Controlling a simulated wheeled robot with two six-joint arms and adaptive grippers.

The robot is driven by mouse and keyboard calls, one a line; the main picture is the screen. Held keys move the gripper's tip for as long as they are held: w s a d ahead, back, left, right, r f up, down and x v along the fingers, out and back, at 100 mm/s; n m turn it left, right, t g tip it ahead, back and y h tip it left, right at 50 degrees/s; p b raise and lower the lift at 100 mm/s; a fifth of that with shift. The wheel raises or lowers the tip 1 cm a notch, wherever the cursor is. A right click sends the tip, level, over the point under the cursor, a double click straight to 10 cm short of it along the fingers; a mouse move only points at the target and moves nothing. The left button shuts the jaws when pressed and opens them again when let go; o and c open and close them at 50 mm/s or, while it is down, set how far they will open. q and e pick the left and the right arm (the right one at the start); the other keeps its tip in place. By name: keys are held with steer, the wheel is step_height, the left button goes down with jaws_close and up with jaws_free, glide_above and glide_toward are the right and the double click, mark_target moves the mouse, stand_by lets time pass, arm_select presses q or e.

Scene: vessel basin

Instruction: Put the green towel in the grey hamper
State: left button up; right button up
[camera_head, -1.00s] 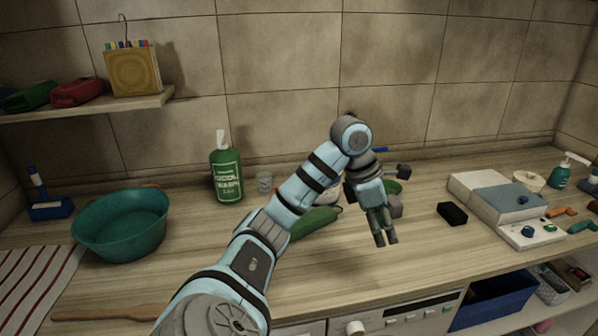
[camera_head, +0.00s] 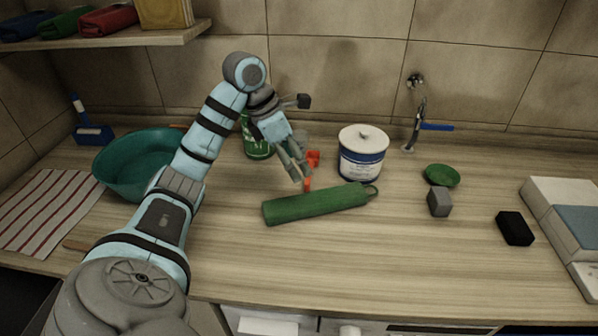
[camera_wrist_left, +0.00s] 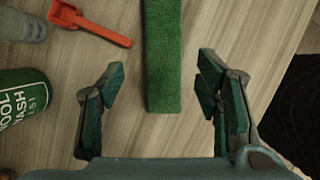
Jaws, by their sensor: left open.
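The green towel (camera_head: 318,204) lies rolled in a long shape on the counter, with a loop at its right end. In the left wrist view the towel (camera_wrist_left: 162,50) runs lengthwise, its near end between the finger tips in the picture. My left gripper (camera_head: 301,182) is open and points down just behind the towel in the head view; its fingers (camera_wrist_left: 161,78) stand apart with nothing held. I cannot tell its exact height above the counter. The grey hamper does not show in any view. My right gripper is out of view.
Near the gripper are a green wash bottle (camera_head: 257,137), a red scoop (camera_head: 311,165) and a white-and-blue tub (camera_head: 362,153). A teal basin (camera_head: 137,160) stands at left. A grey block (camera_head: 439,202) and a black block (camera_head: 514,228) lie at right. The front counter is clear.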

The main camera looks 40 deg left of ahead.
arm_select(q)
glide_toward(316, 199)
steer(key=shift+s+f, duration=0.15)
steer(key=shift+f, duration=0.25)
steer(key=x, duration=0.8)
steer(key=shift+w, duration=0.35)
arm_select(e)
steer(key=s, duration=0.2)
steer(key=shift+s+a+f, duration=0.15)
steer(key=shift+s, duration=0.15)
